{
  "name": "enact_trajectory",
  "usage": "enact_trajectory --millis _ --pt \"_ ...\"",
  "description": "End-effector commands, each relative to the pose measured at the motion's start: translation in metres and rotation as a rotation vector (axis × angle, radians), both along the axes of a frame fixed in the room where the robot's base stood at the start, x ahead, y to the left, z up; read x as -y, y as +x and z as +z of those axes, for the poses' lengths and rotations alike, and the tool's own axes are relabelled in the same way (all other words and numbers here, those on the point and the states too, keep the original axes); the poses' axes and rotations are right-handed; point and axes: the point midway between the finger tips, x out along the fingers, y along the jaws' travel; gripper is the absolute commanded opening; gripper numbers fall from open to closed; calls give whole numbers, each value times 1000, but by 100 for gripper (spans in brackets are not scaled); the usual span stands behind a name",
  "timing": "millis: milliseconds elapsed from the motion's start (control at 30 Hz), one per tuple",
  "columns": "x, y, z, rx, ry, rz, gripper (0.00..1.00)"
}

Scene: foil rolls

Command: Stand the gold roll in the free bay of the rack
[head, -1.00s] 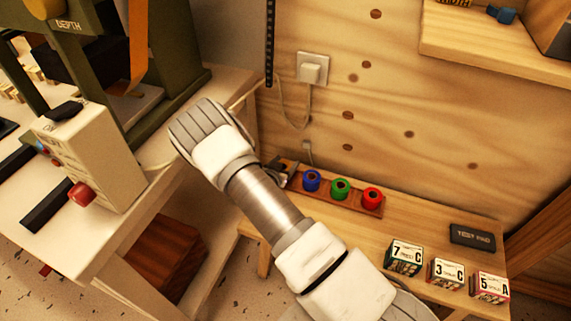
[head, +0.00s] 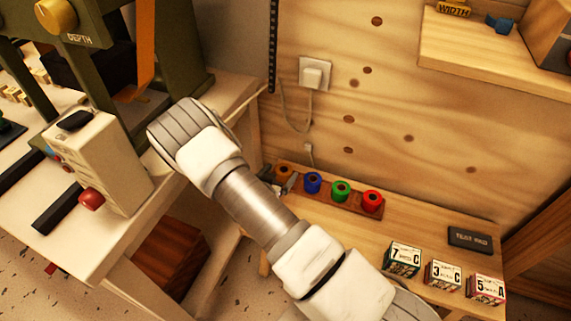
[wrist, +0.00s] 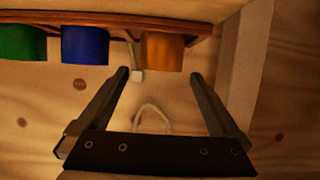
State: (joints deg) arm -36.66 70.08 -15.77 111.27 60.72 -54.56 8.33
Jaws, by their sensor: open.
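The gold roll (head: 284,171) stands upright in the left end bay of the brown rack (head: 334,202), beside the blue roll (head: 312,182). The green roll (head: 340,190) and the red roll (head: 372,200) stand further right in the same rack. In the wrist view, the picture is inverted, and the gold roll (wrist: 162,52) hangs from the rack (wrist: 110,22) at the top. My gripper (wrist: 158,73) is open and empty, its fingertips apart on either side of the roll's near end. My arm partly hides the gripper in the head view.
The rack is on a low wooden bench (head: 345,240) against the wood wall. Several labelled boxes (head: 402,259) and a dark pad (head: 469,240) are to the right. A beige control box (head: 105,165) stands on the left table. A plug and cable (head: 315,72) are above the rack.

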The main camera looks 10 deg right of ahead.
Motion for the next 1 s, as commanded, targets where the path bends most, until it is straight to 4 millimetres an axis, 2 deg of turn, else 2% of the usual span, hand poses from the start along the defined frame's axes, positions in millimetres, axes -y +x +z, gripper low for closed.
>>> enact_trajectory --millis 100,333,1000 --pt "-14 -19 13 0 1 2 100" --pt "-27 -40 21 -1 1 1 100" --pt "-28 -42 21 1 1 0 100"
